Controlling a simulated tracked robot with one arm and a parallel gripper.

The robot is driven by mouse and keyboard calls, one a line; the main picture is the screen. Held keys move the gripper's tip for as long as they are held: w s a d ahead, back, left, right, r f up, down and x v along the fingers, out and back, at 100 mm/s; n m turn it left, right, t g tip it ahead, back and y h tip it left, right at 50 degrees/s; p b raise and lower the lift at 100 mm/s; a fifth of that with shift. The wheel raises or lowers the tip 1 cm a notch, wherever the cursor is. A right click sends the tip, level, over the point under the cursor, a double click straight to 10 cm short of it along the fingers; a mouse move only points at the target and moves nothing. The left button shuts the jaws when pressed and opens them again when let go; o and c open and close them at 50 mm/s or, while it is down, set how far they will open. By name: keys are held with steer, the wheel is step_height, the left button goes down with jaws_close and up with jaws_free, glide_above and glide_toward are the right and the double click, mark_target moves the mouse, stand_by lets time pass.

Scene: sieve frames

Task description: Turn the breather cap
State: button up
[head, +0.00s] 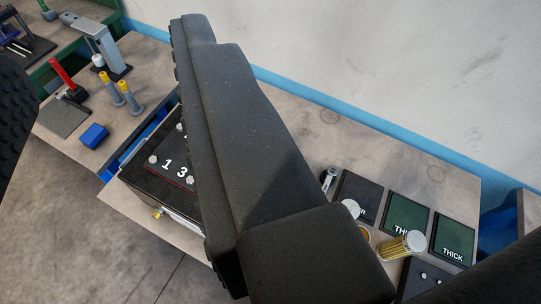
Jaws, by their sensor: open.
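My gripper (103,50) is open, with one dark finger along the left edge and the other, ridged on its inner side, crossing the middle of the view. I cannot pick out a breather cap for certain. A dark box (138,190) stands on the bench below and left of the middle finger. Its top carries a numbered plate (167,175) with pale bolt heads, and a small yellow fitting (157,213) is on its front. The middle finger hides the right part of the box. Nothing shows between the fingers at close range.
On the left bench are a blue block (94,136), two yellow-topped posts (129,97), a red-handled tool (63,76) and a grey stand (95,45). On the right are a gold mesh cylinder (399,246) and green "THICK" panels (454,236). A wall rises behind.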

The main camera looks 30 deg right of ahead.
steer(key=o, duration=0.4)
steer(key=shift+w, duration=0.2)
steer(key=shift+o, duration=0.2)
steer(key=w+d+f+n+g+p, duration=0.4)
steer(key=w+d+f+g+p, duration=0.1)
steer(key=w+f, duration=0.5)
steer(key=w+d+f+n+g+p, duration=0.5)
steer(key=w+f+g+p, duration=0.1)
steer(key=w+f, duration=0.45)
steer(key=d+f+n+g+p, duration=0.1)
steer(key=f+p, duration=0.1)
steer(key=f, duration=0.6)
steer(key=d+f+n+g+p, duration=0.1)
steer(key=d+f+g+p, duration=0.1)
steer(key=f, duration=0.7)
steer(key=d+f+n+g+p, duration=0.1)
steer(key=d+f+p, duration=0.1)
steer(key=f, duration=0.6)
steer(key=shift+s+f+p, duration=0.25)
steer(key=shift+f+p, duration=0.1)
steer(key=shift+p, duration=0.45)
